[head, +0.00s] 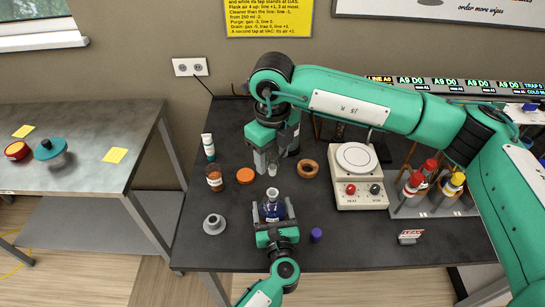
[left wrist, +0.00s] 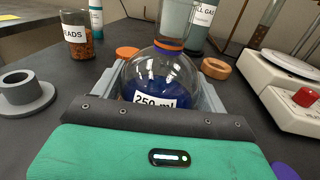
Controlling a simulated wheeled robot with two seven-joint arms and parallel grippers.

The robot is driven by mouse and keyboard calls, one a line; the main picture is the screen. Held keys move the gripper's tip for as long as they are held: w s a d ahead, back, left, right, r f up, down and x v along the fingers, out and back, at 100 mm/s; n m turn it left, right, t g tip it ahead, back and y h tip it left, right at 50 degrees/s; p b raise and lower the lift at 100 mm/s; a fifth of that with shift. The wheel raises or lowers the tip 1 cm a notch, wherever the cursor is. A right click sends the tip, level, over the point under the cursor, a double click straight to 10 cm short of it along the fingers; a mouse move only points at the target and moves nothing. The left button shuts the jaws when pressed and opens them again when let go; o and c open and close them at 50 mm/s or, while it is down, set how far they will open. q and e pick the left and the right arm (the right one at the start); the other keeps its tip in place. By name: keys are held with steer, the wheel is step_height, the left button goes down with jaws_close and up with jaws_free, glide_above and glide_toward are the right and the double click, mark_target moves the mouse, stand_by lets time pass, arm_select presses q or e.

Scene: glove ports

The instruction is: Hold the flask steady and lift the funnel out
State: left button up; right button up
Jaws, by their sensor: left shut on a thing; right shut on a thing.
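The round clear flask (head: 271,211) holds dark blue liquid. Its "250 ml" label and orange neck ring show in the left wrist view (left wrist: 157,80). My left gripper (head: 270,214) is shut around the flask's body, which stands upright on the dark bench. My right gripper (head: 268,166) is shut, fingers down, just behind and above the flask's neck. A small pale, clear piece at its fingertips looks like the funnel (head: 272,171). The gripper hides most of it. A gap seems to show between this piece and the flask's mouth, but I cannot tell surely.
A brown jar (head: 214,178), a white tube (head: 208,147), an orange lid (head: 245,175) and a grey flanged ring (head: 214,224) stand left. A cork ring (head: 307,168), hotplate (head: 357,190) and purple cap (head: 316,235) are right. A labelled bottle (left wrist: 203,25) stands behind the flask.

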arm_select(q)
steer(key=o, duration=1.2)
steer(key=shift+c, duration=0.2)
steer(key=shift+s, duration=0.1)
steer(key=s, duration=0.4)
steer(key=s+d, duration=0.1)
steer(key=s, duration=0.6)
steer(key=shift+s+d, duration=0.35)
steer(key=shift+d, duration=0.05)
steer(key=shift+s, duration=0.15)
arm_select(e)
steer(key=shift+s+f, duration=0.1)
